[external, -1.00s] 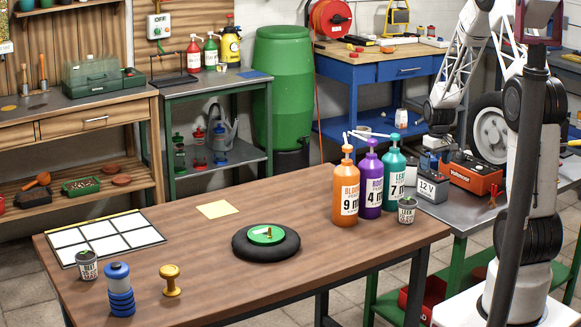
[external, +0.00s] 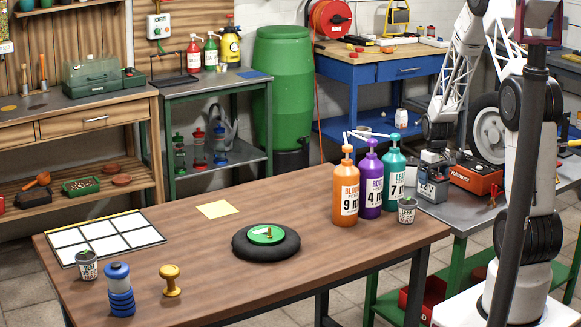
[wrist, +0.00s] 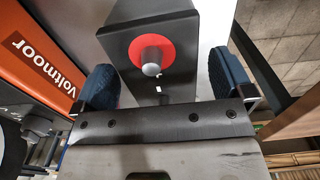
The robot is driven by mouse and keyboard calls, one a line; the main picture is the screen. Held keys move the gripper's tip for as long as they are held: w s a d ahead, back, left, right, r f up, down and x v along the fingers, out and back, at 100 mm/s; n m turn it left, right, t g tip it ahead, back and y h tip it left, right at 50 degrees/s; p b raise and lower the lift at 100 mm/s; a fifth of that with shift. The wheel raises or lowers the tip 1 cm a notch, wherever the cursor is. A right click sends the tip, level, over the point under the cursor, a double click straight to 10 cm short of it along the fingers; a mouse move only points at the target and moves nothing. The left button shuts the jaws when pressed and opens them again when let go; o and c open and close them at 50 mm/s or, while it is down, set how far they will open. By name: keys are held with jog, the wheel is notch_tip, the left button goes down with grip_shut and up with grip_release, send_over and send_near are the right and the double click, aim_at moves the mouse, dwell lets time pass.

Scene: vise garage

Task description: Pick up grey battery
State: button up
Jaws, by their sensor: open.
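The grey battery (external: 432,188), with a 12 V label, stands on the right-hand bench, partly hidden by the bottles. In the wrist view the battery (wrist: 170,25) is a dark grey block with a round terminal in a red ring. My gripper (wrist: 165,82) is open, with one blue-padded finger on each side of the battery's near end. A gap shows at the right finger; the left finger looks close to the battery, and I cannot tell whether it touches. In the external view my gripper (external: 434,156) is small and partly unclear above the battery.
An orange Voltmoor unit (wrist: 38,50) lies close to the left finger; it also shows in the external view (external: 472,174). Orange, purple and teal pump bottles (external: 392,175) and a small pot (external: 406,211) stand on the wooden table nearby. A wheel (external: 488,133) stands behind the unit.

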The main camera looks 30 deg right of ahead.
aim_at(434, 175)
dwell(0.3)
jog(key=c, duration=1.7)
jog(key=shift+r, duration=0.25)
jog(key=shift+r, duration=1.3)
jog(key=shift+s+r, duration=0.1)
jog(key=shift+r, duration=0.25)
jog(key=s+a, duration=0.3)
jog(key=s, duration=0.4)
jog(key=s+a+r, duration=0.1)
jog(key=s+a, duration=0.2)
jog(key=s, duration=0.4)
jog(key=shift+s+r, duration=0.15)
jog(key=shift+s, duration=0.05)
jog(key=shift+a, duration=0.1)
